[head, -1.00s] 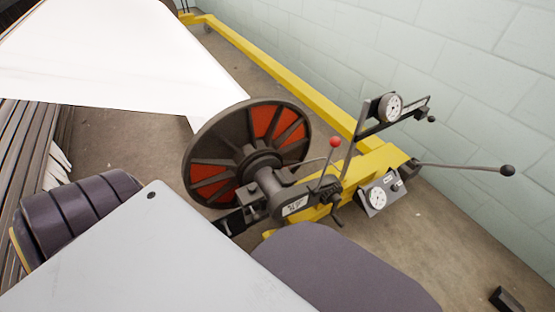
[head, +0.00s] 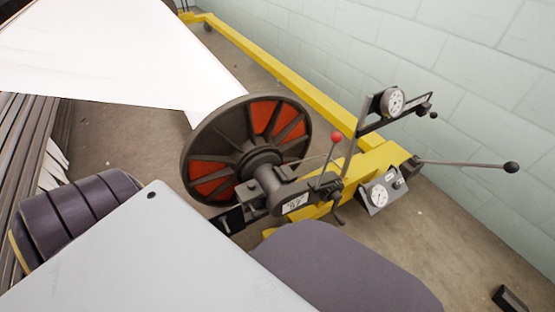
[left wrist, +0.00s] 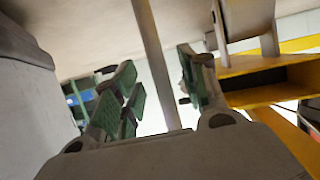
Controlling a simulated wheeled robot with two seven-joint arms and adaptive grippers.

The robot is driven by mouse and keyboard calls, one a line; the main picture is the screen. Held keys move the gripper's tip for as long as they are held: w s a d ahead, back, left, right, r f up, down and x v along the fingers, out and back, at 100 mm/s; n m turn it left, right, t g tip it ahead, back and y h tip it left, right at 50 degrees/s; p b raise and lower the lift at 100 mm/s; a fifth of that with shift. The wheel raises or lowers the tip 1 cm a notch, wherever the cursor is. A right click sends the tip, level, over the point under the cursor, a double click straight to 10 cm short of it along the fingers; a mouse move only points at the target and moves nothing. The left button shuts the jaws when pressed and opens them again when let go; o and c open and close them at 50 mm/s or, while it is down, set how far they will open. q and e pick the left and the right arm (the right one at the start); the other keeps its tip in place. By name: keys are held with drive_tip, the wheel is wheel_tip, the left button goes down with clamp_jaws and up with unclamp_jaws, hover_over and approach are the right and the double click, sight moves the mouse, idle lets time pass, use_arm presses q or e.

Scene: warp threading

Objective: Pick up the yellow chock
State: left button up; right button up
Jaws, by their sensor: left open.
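I cannot make out a separate yellow chock in either view. The yellow in the head view is the long floor beam and the machine's base (head: 375,165). In the left wrist view a yellow frame (left wrist: 255,67) with an open box-like section stands to the right of my left gripper. My left gripper (left wrist: 157,75) is open, with green pads on its fingers. A grey post (left wrist: 155,60) shows between the fingers, and I cannot tell how far beyond them it is. Nothing is seen held. My left gripper does not show in the head view. My right gripper is in neither view.
A large reel (head: 215,140) with orange panels stands beside a lever with a red knob (head: 337,136) and dial gauges (head: 392,101). A white sheet (head: 120,60) lies at upper left. A long lever (head: 465,164) sticks out right. A dark block (head: 509,299) lies lower right.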

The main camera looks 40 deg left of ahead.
use_arm(q)
drive_tip(key=shift+w+d+f, duration=0.25)
drive_tip(key=shift+w+d, duration=0.05)
drive_tip(key=shift+w, duration=0.15)
clamp_jaws()
idle(0.3)
drive_tip(key=shift+w, duration=0.1)
